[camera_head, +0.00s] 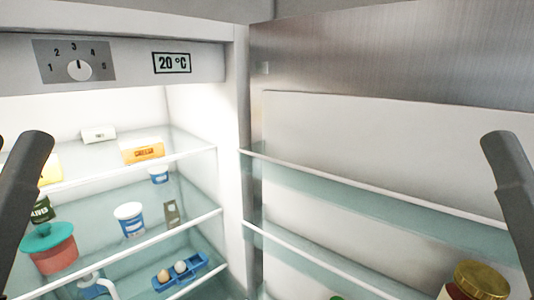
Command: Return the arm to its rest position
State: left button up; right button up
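A dark grey link of my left arm (22,190) rises at the left edge of the head view and covers part of the fridge shelves. A matching dark link of my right arm (512,185) stands at the right edge, in front of the open fridge door.
The fridge (202,105) is open, its door (400,135) swung right. Its glass shelves hold a cheese box (142,149), white-blue cup (130,218), red pot with teal lid (50,250) and blue egg holder (198,266). A gold-lidded jar (480,280) is at lower right.

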notch_tip(320, 180, up, 20)
jog(key=p, duration=1.6)
notch_tip(320, 180, down, 44)
jog(key=b, duration=4.3)
jog(key=shift+r, duration=0.25)
